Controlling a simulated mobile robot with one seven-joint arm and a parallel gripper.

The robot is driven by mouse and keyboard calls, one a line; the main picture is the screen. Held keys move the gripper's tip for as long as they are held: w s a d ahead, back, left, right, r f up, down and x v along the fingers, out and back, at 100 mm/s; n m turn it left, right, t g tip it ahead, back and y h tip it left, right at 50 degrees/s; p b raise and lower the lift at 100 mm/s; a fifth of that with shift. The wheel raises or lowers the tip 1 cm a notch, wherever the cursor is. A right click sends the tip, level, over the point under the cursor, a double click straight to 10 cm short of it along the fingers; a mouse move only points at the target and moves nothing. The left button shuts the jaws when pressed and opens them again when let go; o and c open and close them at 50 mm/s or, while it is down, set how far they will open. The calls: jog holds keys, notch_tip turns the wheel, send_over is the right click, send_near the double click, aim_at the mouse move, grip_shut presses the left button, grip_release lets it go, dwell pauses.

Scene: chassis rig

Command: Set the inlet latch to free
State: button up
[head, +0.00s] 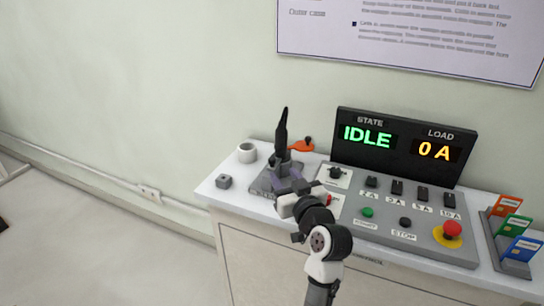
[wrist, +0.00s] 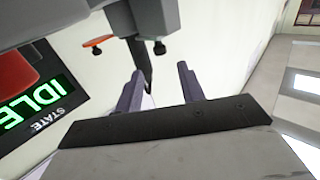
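No part in view carries a readable inlet latch label, so I cannot tell for sure which it is. An upright black lever (head: 282,130) rises from a grey base (head: 262,187) at the bench's left. An orange handle (head: 301,146) lies just right of it; an orange piece (wrist: 98,40) shows in the wrist view. My gripper (head: 288,178) is over the grey base, by the lever's foot. In the wrist view my gripper (wrist: 160,88) has its two fingers apart, with a dark pointed part (wrist: 146,68) seen between them. Whether they touch it is unclear.
A display (head: 402,148) reads IDLE and 0 A. A sloped panel (head: 420,238) has several switches, a green button (head: 367,212) and a red mushroom button (head: 452,229). A white cup (head: 247,153) and small grey block (head: 224,182) stand left. A card rack (head: 508,262) stands right.

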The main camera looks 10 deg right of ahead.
aim_at(274, 161)
jog(key=p+x, duration=0.2)
jog(key=x, duration=0.7)
jog(key=shift+a, duration=0.1)
grip_shut()
